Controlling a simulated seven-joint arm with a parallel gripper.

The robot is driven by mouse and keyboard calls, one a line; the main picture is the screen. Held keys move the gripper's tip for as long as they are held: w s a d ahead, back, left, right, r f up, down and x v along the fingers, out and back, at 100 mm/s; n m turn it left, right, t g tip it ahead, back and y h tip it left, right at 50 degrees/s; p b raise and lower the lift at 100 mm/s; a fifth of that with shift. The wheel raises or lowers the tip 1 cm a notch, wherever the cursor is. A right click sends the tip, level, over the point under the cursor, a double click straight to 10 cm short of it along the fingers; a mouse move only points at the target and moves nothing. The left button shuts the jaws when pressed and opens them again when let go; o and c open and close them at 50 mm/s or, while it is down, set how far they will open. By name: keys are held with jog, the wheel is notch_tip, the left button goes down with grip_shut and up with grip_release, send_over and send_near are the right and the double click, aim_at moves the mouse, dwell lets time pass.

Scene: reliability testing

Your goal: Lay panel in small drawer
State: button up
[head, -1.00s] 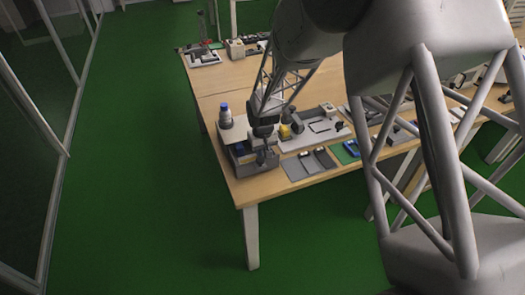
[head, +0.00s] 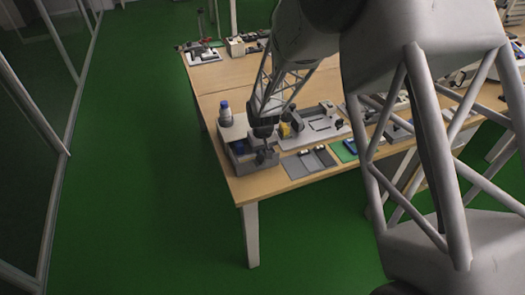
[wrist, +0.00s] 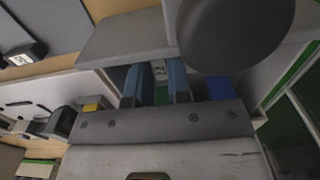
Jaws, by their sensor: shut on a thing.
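In the head view, the small grey drawer (head: 243,168) sits at the near left corner of the wooden table. My gripper (head: 264,150) points down at its right side. In the wrist view, the two blue fingers of my gripper (wrist: 157,85) are close together. Between them shows a narrow piece with a white label and green below, likely the panel (wrist: 160,70). My gripper is shut on it. A blue item (wrist: 220,88) lies to the right of the fingers, and blue also shows inside the drawer. Whether the panel touches the drawer floor is hidden.
A yellow item (head: 285,130) and a pale tray (head: 318,130) are to the right. A grey mat (head: 308,163) lies in front of the tray. A large dark round part (wrist: 235,30) blocks the wrist view's upper right.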

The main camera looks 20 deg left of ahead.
jog(key=shift+f, duration=0.65)
dwell(0.8)
jog(key=o, duration=0.9)
jog(key=shift+r, duration=3)
